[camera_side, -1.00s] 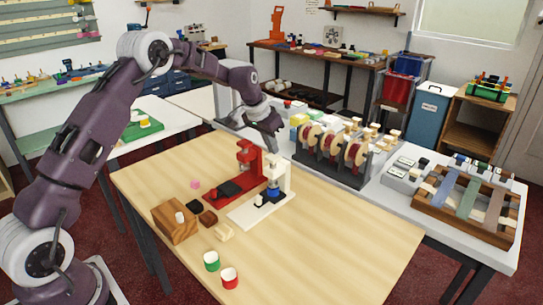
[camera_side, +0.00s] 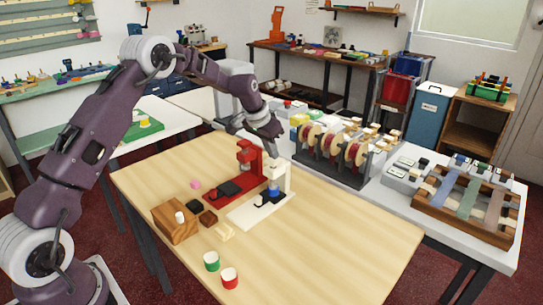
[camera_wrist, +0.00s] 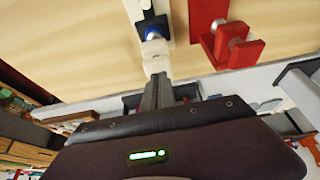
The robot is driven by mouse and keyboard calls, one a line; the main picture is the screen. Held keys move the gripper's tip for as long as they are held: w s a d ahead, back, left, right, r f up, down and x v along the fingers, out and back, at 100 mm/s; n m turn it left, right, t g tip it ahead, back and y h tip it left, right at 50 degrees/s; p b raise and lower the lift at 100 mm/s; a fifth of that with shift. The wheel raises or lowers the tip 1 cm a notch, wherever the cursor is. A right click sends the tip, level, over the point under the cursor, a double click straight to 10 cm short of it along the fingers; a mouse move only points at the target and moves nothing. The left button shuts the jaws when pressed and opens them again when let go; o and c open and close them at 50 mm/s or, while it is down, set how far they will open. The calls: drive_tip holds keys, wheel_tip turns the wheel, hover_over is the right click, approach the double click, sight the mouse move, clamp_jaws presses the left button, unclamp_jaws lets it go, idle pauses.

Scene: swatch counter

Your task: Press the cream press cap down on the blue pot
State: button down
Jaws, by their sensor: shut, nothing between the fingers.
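The cream press (camera_side: 279,177) stands upright on a white base (camera_side: 248,213) on the wooden table. The blue pot (camera_side: 273,189) sits low at its front, partly covered by the cream head. In the wrist view the pot's blue (camera_wrist: 153,33) shows just beyond the cream cap (camera_wrist: 155,49). My gripper (camera_side: 278,152) is shut and empty, directly above the back of the press. In the wrist view its fingertips (camera_wrist: 157,78) meet or overlap the near end of the cream part; I cannot tell whether they touch.
A red press (camera_side: 246,156) stands close on the left. A wooden block (camera_side: 172,224), small dark blocks, and green (camera_side: 211,261) and red-banded (camera_side: 229,278) pots lie toward the front left. Spools (camera_side: 335,150) stand on the bench behind. The table's right side is clear.

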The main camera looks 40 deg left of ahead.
drive_tip(key=shift+s+f, duration=0.1)
wheel_tip(320, 180, up, 8)
idle(0.9)
drive_tip(key=s+d+r, duration=0.5)
drive_tip(key=s+r, duration=0.2)
drive_tip(key=s, duration=0.4)
drive_tip(key=s+d+r, duration=0.6)
drive_tip(key=s+r, duration=0.2)
drive_tip(key=s, duration=0.4)
drive_tip(key=s+d+f, duration=0.1)
drive_tip(key=s+f, duration=0.2)
drive_tip(key=s, duration=0.7)
drive_tip(key=s+d+f+t, duration=0.1)
drive_tip(key=s+f, duration=0.2)
drive_tip(key=s, duration=0.7)
drive_tip(key=shift+s+d, duration=0.15)
drive_tip(key=shift+d, duration=0.15)
